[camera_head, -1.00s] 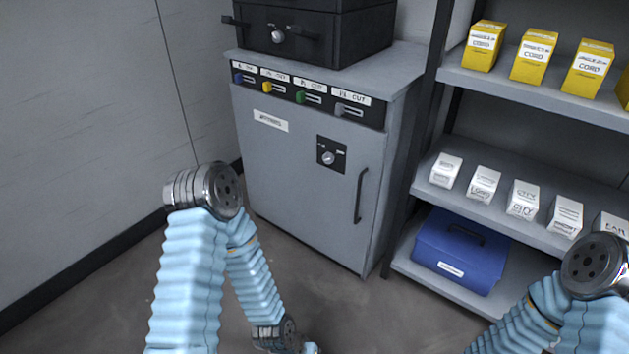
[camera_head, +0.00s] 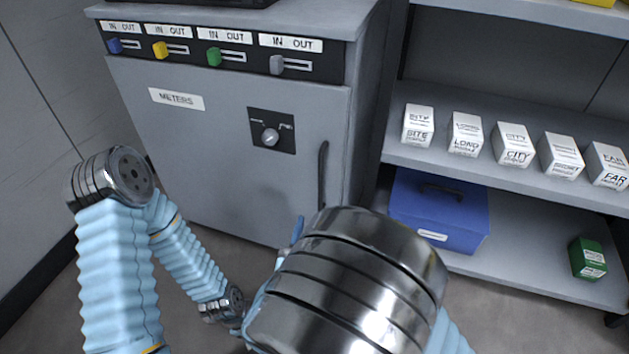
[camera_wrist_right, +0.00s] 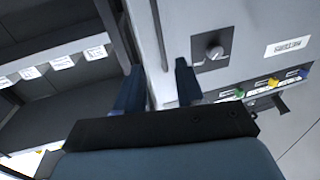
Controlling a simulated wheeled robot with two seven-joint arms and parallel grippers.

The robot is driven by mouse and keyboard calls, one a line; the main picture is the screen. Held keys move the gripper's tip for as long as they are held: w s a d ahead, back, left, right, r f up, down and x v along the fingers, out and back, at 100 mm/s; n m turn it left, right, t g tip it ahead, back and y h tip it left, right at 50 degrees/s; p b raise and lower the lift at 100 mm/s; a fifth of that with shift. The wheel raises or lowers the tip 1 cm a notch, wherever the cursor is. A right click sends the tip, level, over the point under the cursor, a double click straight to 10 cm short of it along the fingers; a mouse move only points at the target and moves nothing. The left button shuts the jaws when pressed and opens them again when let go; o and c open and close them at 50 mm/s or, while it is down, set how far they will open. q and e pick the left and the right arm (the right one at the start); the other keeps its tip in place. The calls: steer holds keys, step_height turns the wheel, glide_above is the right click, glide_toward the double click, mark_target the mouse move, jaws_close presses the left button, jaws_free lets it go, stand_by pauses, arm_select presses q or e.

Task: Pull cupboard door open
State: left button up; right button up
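The grey cupboard door (camera_head: 215,150) carries a METERS label and stands shut in the head view. Its dark vertical handle (camera_head: 322,175) is near the door's right edge, its lower end close to my right arm. In the right wrist view my right gripper (camera_wrist_right: 157,88) is open, with its two blue fingers apart. A dark bar, apparently the handle (camera_wrist_right: 158,32), lies ahead between the fingers, not visibly gripped. The door's knob (camera_head: 270,137) shows also in the wrist view (camera_wrist_right: 213,51). In the head view my right arm hides most of that gripper. My left gripper does not show.
To the right a shelf unit holds white boxes (camera_head: 464,134), a blue case (camera_head: 437,212) and a small green box (camera_head: 587,258). Coloured sliders (camera_head: 214,56) line the cupboard above the door. A wall stands at the left.

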mark_target(320, 182)
steer(key=w, duration=0.4)
steer(key=w+d, duration=0.1)
steer(key=w, duration=0.7)
steer(key=shift+w+d+b, duration=0.25)
steer(key=shift+d+b, duration=0.05)
steer(key=shift+b, duration=0.1)
steer(key=shift+c, duration=0.2)
jaws_close()
